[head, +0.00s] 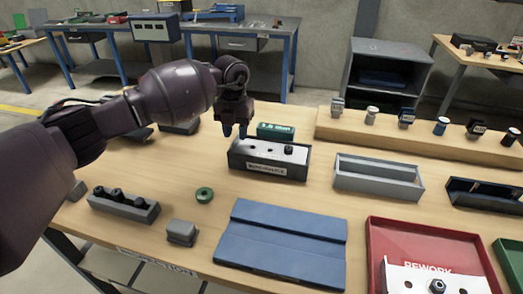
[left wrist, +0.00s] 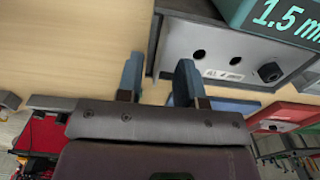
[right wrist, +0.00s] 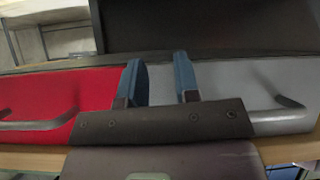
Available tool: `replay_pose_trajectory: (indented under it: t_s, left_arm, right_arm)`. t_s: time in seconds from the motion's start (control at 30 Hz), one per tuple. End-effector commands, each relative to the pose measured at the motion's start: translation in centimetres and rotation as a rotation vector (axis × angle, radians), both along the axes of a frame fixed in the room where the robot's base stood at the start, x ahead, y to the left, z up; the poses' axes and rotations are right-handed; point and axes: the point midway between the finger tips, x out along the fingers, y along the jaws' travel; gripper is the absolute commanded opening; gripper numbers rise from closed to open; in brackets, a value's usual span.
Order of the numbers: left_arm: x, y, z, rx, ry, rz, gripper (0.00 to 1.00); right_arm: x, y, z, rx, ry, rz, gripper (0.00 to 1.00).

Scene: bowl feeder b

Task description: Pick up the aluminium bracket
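A pale metal plate with dark holes, which looks like the aluminium bracket (head: 262,147), lies in a dark open-topped box (head: 270,167) with a label on its front. A black round part sits at the plate's right end. The plate also shows in the left wrist view (left wrist: 205,42). My left gripper (head: 235,132) points down over the box's left end, open and empty. In the left wrist view (left wrist: 158,84) one finger overlaps the box's edge; I cannot tell whether they touch. My right gripper (right wrist: 160,84) is open and empty, outside the head view.
A green block (head: 276,130) marked 1.5 mm stands behind the box. A similar plate (head: 400,282) lies in the red rework tray (head: 385,232). A grey bin (head: 375,184) is right, a blue mat (head: 283,245) in front. Red and grey fronts with handles face the right wrist camera.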

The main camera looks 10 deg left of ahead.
Motion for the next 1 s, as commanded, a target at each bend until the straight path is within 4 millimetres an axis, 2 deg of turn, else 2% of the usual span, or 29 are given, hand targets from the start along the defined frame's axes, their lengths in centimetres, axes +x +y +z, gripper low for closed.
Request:
replay_pose_trajectory:
  t_s: [0.03,0.1,0.4,0.63,1.0]
  left_arm:
    - [0.1,-0.4,-1.5,0.0,0.007,-0.002,0.34]
    - [0.1,-0.7,-2.0,-0.001,0.006,-0.003,0.34]
    - [0.2,-0.9,-1.8,-0.001,-0.001,-0.002,0.34]
    - [0.2,-0.9,-1.9,0.0,-0.001,-0.002,0.0]
    - [0.2,-0.9,-1.8,-0.001,-0.001,-0.002,0.0]
  right_arm:
    - [-0.2,0.0,-0.9,0.0,0.012,0.001,0.29]
    - [-0.2,0.1,-1.0,0.0,0.013,0.002,0.29]
    - [1.0,0.4,0.1,0.002,-0.014,0.009,0.29]
    - [0.8,0.3,-0.2,0.002,-0.007,0.006,0.29]
    - [0.2,0.3,-0.5,0.006,0.002,-0.001,0.29]
